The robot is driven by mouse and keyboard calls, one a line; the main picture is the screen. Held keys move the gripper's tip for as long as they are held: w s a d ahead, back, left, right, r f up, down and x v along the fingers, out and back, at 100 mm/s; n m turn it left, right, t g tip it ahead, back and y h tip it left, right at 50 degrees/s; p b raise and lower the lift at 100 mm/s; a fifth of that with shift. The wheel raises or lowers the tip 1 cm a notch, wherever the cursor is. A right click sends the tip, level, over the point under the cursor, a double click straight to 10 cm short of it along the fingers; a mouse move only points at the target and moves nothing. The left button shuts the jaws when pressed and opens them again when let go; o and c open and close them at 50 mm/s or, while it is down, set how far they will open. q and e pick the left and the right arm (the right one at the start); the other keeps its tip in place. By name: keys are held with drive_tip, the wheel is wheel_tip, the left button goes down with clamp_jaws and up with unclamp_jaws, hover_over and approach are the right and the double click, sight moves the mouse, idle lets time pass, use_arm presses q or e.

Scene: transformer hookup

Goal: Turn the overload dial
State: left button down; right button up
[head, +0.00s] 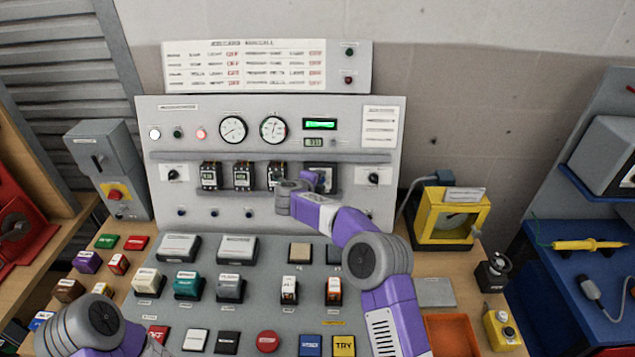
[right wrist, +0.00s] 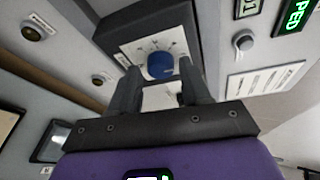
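The overload dial is a round blue knob (right wrist: 160,65) on a white scale plate, set in a dark housing; it shows in the right wrist view. In the head view that dark unit (head: 322,170) is the rightmost in the panel's row of devices, and my arm partly covers it. My right gripper (right wrist: 160,82) is open, with one dark finger on each side of the knob and its tips close to the plate. A small gap seems to show beside the knob; contact cannot be told. My left arm is at the lower left of the head view, its gripper out of frame.
Similar devices (head: 242,176) stand left of the dial unit under a grey rail (head: 270,156). A rotary switch (head: 373,178) is to its right. Below is a sloped desk (head: 270,277) with several coloured buttons. A yellow box (head: 428,222) stands right of the panel.

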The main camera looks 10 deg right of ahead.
drive_tip(key=shift+o, duration=0.7)
drive_tip(key=v, duration=0.7)
drive_tip(key=shift+s+r, duration=0.2)
drive_tip(key=shift+s, duration=0.05)
drive_tip(key=shift+a, duration=0.15)
